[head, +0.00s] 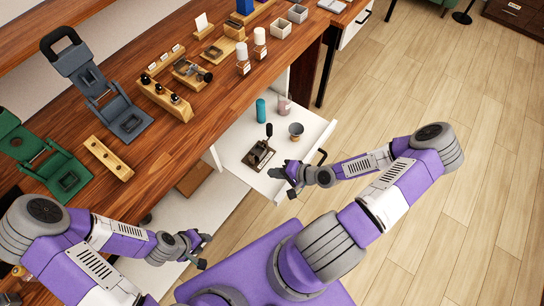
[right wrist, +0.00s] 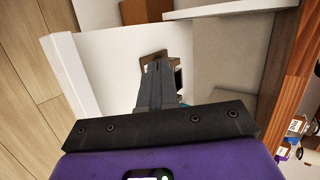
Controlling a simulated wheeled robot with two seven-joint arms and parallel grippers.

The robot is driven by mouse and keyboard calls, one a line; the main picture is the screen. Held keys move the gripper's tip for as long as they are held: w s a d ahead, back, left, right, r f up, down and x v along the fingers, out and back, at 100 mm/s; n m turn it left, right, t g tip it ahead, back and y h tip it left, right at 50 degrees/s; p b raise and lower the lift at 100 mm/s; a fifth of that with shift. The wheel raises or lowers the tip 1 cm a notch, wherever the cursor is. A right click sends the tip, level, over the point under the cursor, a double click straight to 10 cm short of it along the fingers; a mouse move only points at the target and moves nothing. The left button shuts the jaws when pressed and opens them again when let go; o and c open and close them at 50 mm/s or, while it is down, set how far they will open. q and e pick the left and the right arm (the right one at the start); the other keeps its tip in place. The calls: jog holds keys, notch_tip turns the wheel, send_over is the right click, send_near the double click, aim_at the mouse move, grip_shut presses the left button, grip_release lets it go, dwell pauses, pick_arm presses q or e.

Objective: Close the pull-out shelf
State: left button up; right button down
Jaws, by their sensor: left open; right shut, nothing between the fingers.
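The white pull-out shelf (head: 232,148) stands out from under the wooden counter, drawn toward me. A dark handle (head: 323,157) is on its front edge, partly hidden by my right arm. The shelf also shows in the right wrist view (right wrist: 105,62). My right gripper (head: 280,173) is shut and empty at the shelf's front edge, left of the handle. In the right wrist view its shut fingers (right wrist: 157,80) reach over the shelf; I cannot tell if they touch it. My left gripper (head: 200,252) is open and empty, low and apart from the shelf.
The shelf carries a teal bottle (head: 260,110), a pink container (head: 284,105), a grey cup (head: 296,130) and a dark device on a wooden base (head: 259,155). The counter (head: 215,105) above holds stands and small bottles. Wooden floor (head: 450,220) is open at right.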

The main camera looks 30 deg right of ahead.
jog(key=d, duration=0.3)
jog(key=s+d+m+t+h+b, duration=0.1)
jog(key=d, duration=0.2)
jog(key=d+m+t+h+b, duration=0.1)
jog(key=d, duration=0.1)
jog(key=shift+s+d+f, duration=0.25)
jog(key=shift+d, duration=0.15)
jog(key=b, duration=0.5)
send_near(265, 152)
jog(key=f, duration=0.2)
jog(key=w+f, duration=0.1)
jog(key=shift+a+f, duration=0.25)
jog(key=shift+a, duration=0.05)
jog(key=w, duration=0.1)
jog(key=w+a, duration=0.1)
jog(key=w, duration=0.1)
jog(key=shift+w+a+b, duration=0.25)
jog(key=shift+w+b, duration=0.15)
jog(key=shift+w, duration=0.1)
jog(key=shift+w, duration=0.1)
